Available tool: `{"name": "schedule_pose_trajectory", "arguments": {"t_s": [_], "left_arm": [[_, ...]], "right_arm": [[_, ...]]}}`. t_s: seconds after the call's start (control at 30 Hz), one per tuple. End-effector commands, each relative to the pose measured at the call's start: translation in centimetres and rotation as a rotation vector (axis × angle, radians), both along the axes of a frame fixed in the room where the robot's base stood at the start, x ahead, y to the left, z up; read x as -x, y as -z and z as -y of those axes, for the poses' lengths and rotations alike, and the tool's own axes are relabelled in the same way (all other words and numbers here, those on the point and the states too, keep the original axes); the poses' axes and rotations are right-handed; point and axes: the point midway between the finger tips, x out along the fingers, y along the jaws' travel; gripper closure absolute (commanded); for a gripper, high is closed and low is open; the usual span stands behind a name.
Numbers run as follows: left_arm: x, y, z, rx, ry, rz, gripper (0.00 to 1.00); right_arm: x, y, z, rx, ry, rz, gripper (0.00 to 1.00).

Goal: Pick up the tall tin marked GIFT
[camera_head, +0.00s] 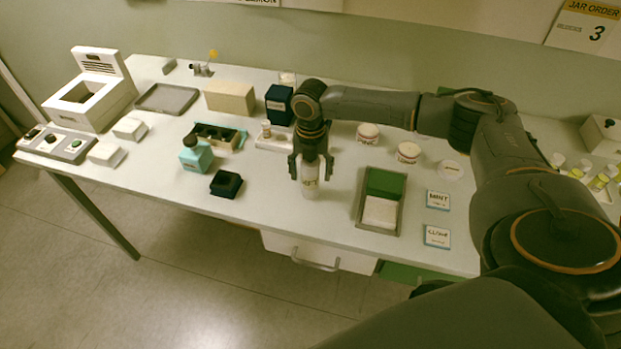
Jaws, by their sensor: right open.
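A tall dark blue tin (279,105) stands upright at the back of the table, left of my right arm's wrist. It has a pale marking on its front that is too small to read, so I cannot confirm GIFT. My right gripper (310,172) points down in front of the tin and to its right. Its fingers are open around the upper part of a small whitish bottle (310,188) that stands on the table. The fingers partly hide this bottle. My left gripper is out of view.
A tan box (230,97) stands left of the blue tin, and a white stand (271,143) in front. Two lidded jars (368,133) (408,152) and a green-and-white tray (362,220) are at right.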

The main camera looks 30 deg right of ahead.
Motion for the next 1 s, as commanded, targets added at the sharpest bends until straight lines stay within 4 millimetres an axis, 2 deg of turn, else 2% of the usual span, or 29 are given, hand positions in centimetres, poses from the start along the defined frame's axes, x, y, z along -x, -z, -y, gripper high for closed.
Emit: {"name": "schedule_pose_trajectory", "arguments": {"t_s": [0.03, 0.2, 0.3, 0.67, 0.97, 1.0], "left_arm": [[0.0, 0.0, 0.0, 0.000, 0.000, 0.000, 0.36], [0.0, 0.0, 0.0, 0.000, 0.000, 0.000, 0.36], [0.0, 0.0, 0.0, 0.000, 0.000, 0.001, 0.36], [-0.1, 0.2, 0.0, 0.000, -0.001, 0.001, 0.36], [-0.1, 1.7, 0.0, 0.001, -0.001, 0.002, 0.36], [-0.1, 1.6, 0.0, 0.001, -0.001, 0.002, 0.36]], "right_arm": [[0.0, 0.0, 0.0, 0.000, 0.000, 0.000, 0.39], [0.0, 0.0, 0.0, 0.000, 0.000, 0.000, 0.73], [0.0, 0.0, 0.0, 0.000, 0.000, 0.000, 0.91], [0.0, -0.3, 0.0, -0.001, 0.000, 0.001, 0.91], [-0.1, -3.1, 0.0, -0.002, 0.000, 0.003, 0.91], [0.4, -3.6, -0.2, -0.002, -0.001, 0.001, 0.91]]}}
